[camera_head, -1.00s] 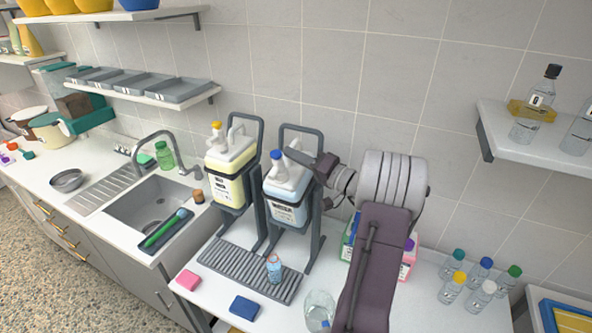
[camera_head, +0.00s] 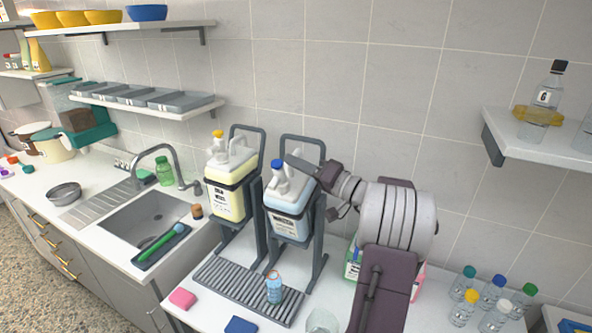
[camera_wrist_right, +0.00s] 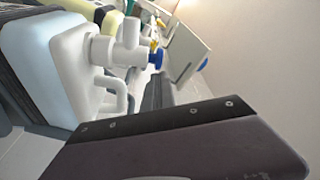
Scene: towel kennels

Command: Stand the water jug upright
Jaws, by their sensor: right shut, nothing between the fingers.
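The water jug (camera_head: 287,222), a white container with light-blue contents, a white tap and a blue cap, sits in a dark metal cradle stand (camera_head: 318,258) on the counter. It looks tilted in the cradle. In the right wrist view its pale body (camera_wrist_right: 52,65) and white tap fill the upper left. My right gripper (camera_head: 291,159) is shut and empty, with its fingers at the top of the jug beside the tap. I cannot tell whether they touch it. My left gripper is in neither view.
A similar jug with yellow contents (camera_head: 229,199) stands in a cradle to the left. A ribbed drip tray (camera_head: 225,281) with a small blue bottle (camera_head: 274,288) lies in front. Several capped bottles (camera_head: 492,291) stand right, under a wall shelf (camera_head: 545,146). The sink (camera_head: 148,220) is left.

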